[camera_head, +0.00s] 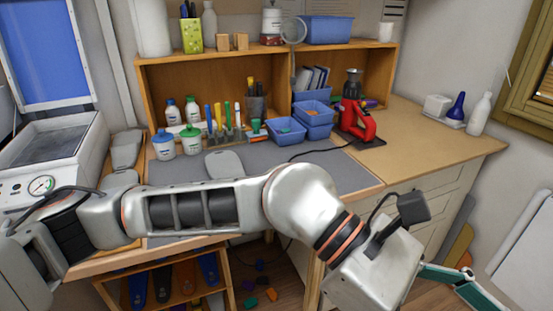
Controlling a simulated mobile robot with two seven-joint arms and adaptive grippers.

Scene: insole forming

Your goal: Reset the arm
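My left arm comes in from the left and stretches across the front of the workbench (270,155) to the lower right. Its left gripper (462,284) is at the lower right, beyond the bench's front edge and in front of the drawers. Teal finger parts show, but the fingertips are not clear, so I cannot tell whether it is open or shut. Nothing is seen held in it. My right gripper is not in view. A grey insole-shaped piece (224,164) lies on the bench mat behind my arm.
A white machine with a gauge (40,185) and raised blue lid stands left. Bottles, tools, blue bins (286,130) and a red device (358,122) line the bench back. A low wooden shelf (175,292) stands below.

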